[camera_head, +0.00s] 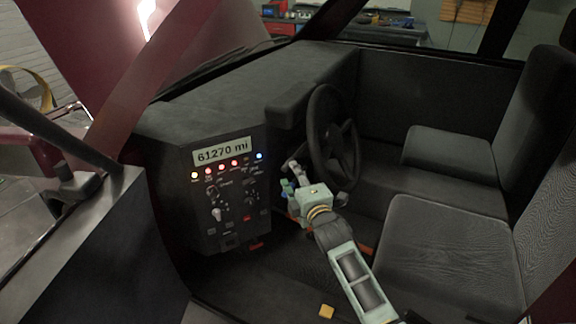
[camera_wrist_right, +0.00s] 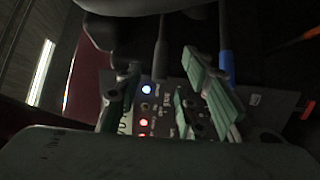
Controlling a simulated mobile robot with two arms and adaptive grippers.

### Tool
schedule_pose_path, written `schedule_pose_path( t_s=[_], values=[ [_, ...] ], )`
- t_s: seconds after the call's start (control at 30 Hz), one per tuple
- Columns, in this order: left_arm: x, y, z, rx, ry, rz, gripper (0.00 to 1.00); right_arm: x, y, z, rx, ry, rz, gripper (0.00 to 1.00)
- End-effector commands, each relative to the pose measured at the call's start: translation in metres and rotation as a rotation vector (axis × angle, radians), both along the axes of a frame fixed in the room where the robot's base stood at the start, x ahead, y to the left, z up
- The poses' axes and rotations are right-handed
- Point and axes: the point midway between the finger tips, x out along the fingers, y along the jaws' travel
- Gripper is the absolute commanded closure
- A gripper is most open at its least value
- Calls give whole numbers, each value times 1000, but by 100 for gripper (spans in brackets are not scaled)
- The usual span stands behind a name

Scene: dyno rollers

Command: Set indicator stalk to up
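My right gripper (camera_head: 289,180) is between the instrument panel and the steering wheel (camera_head: 332,136), on the wheel's left side. In the right wrist view its two fingers (camera_wrist_right: 168,92) are spread apart, with the lit panel seen beyond the gap. A thin dark stalk (camera_wrist_right: 161,48) comes down from above into the space between the fingers. A second stalk with a blue band (camera_wrist_right: 225,58) hangs farther right. I cannot tell which one is the indicator stalk, its up or down setting, or whether a finger touches it. My left gripper is not in view.
The instrument panel (camera_head: 224,227) carries a mileage display (camera_head: 221,151), several lit lamps, knobs and switches. Two dark seats (camera_head: 444,240) stand to the right. The wheel and dashboard leave little room around the gripper.

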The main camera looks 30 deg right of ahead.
Motion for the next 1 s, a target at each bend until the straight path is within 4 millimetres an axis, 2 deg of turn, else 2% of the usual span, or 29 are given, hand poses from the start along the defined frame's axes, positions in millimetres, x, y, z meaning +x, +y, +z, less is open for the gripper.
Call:
schedule_pose_path(
  t_s=[0.2,0.4,0.8,1.0],
  values=[
    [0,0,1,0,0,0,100,35,-3,1,2,1,0,65],
    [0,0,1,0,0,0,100,56,-5,0,3,2,1,65],
    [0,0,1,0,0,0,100,62,-6,0,3,3,1,65],
    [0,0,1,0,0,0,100,62,-6,0,3,3,1,82]
  ],
)
